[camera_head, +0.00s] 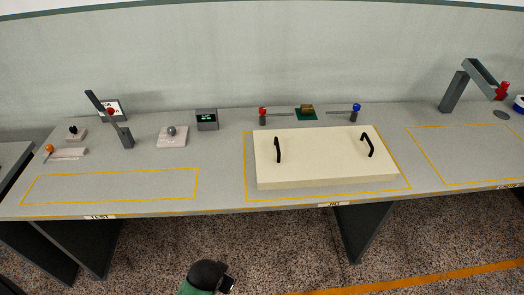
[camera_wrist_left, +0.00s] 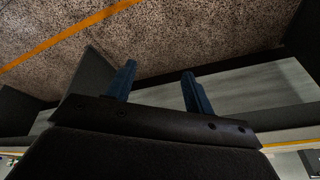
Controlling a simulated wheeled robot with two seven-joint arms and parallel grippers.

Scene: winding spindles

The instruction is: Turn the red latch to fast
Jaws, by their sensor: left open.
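The red latch (camera_head: 262,115) stands at the back of the middle station in the head view. It has a red knob on a dark post, and a thin grey bar reaches right from it. A similar blue latch (camera_head: 355,112) stands to its right, with its bar reaching left. A green plate (camera_head: 306,116) with a brown block lies between the two bars. My left gripper (camera_wrist_left: 158,82) shows in the left wrist view, its two blue fingers apart and nothing between them. It is away from the latch, which is not in that view. My right gripper is in neither view.
A cream board (camera_head: 325,170) with two black handles lies in front of the latches. A lever (camera_head: 110,118) and small fixtures stand at left. An angled grey arm (camera_head: 455,92) with a red knob stands at right. The yellow-outlined area at left is clear.

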